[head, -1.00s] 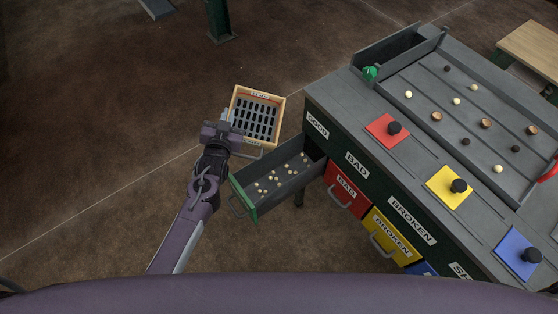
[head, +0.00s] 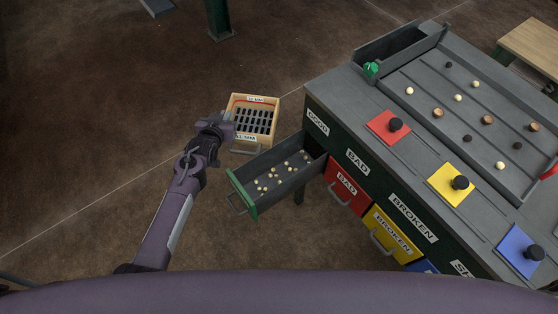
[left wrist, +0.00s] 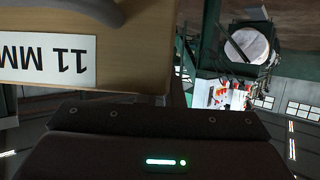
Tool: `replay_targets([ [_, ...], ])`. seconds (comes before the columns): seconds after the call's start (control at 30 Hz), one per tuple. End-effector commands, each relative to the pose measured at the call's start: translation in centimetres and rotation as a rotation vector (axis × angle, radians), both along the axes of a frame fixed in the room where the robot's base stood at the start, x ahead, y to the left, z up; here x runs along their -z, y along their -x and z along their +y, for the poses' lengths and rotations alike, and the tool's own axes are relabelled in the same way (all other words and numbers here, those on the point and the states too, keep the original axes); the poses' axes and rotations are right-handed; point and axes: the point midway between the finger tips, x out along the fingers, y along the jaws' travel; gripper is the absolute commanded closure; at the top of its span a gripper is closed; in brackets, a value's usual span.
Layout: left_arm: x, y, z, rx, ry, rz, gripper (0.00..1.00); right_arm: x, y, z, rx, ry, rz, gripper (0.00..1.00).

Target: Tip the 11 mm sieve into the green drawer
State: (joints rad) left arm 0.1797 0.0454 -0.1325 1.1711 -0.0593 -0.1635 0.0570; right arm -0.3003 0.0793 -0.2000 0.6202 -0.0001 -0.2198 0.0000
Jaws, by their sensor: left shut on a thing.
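The 11 mm sieve (head: 254,104) is a light wooden box with a dark slotted bottom and white labels on its walls. No beans show on its slots. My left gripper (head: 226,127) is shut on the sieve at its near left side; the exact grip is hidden. The sieve is in the air just behind and left of the green drawer. In the left wrist view its wooden wall (left wrist: 125,70) shows an upside-down 11 MM label. The green drawer (head: 240,196) is pulled open, with several pale beans (head: 275,177) inside. My right gripper is not in view.
The grey sorting table (head: 330,106) stands at the right, with shut red (head: 346,187) and yellow (head: 390,236) drawers beside the green one. Several beans and balls lie on its top. The floor to the left is clear.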

Motion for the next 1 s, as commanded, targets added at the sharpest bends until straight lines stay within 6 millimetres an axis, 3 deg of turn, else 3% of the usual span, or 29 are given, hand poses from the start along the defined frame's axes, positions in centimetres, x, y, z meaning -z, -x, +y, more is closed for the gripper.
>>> replay_targets([
  [0.17,-0.4,0.1,-0.1,0.000,0.001,-0.004,1.00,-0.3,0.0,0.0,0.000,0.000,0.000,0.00],
  [0.7,-3.3,4.6,-2.9,0.000,0.001,-0.004,1.00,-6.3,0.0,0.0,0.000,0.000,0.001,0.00],
  [1.0,-3.2,5.0,-3.2,-0.001,0.001,-0.006,1.00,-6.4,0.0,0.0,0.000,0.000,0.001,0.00],
])
